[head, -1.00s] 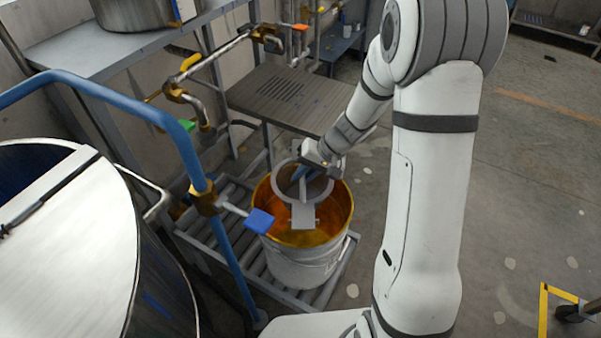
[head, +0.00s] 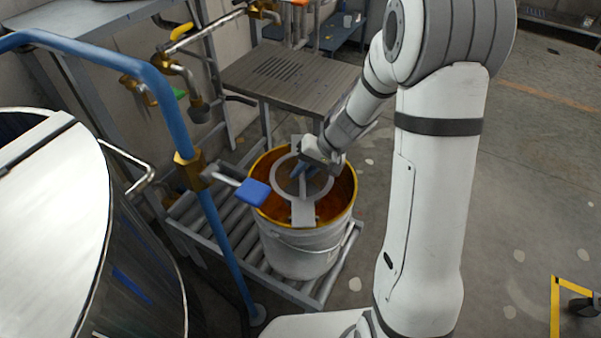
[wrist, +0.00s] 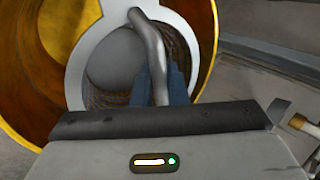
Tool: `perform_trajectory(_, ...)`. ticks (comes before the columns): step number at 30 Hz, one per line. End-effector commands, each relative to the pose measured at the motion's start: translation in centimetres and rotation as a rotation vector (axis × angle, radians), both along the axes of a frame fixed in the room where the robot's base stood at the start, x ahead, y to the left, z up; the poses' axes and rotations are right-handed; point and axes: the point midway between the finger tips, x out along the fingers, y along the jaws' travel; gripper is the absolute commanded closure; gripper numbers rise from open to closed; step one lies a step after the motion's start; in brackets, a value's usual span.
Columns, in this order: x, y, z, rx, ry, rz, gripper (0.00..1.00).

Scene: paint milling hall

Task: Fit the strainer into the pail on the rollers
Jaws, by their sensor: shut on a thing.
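The strainer (head: 303,213) is a grey ring with flat tabs front and back and a mesh bowl, which shows in the wrist view (wrist: 115,60). My gripper (head: 300,172) is shut on its bent bar handle (wrist: 152,45), with blue fingers on both sides of it. The strainer is over the mouth of the white pail (head: 298,252), its front tab close to the near rim and its back tab by the far rim. I cannot tell whether the tabs touch the rim. The pail stands upright on the rollers (head: 228,238); its inside is amber.
A blue pipe (head: 172,105) with a blue-handled valve (head: 253,192) stands left of the pail, the handle overlapping the rim in the picture. A large steel vat (head: 60,220) is at left. A slatted table (head: 288,80) stands behind. Open floor lies right.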

Motion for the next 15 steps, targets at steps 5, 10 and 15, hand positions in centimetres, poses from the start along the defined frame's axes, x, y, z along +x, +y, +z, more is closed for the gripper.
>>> perform_trajectory(5, -0.19, 0.02, -0.45, 0.000, 0.008, -0.001, 1.00)
perform_trajectory(10, -0.22, 0.04, -0.47, 0.000, 0.009, -0.001, 0.84)
perform_trajectory(15, -0.18, 0.05, -0.42, -0.001, 0.007, 0.000, 0.71)
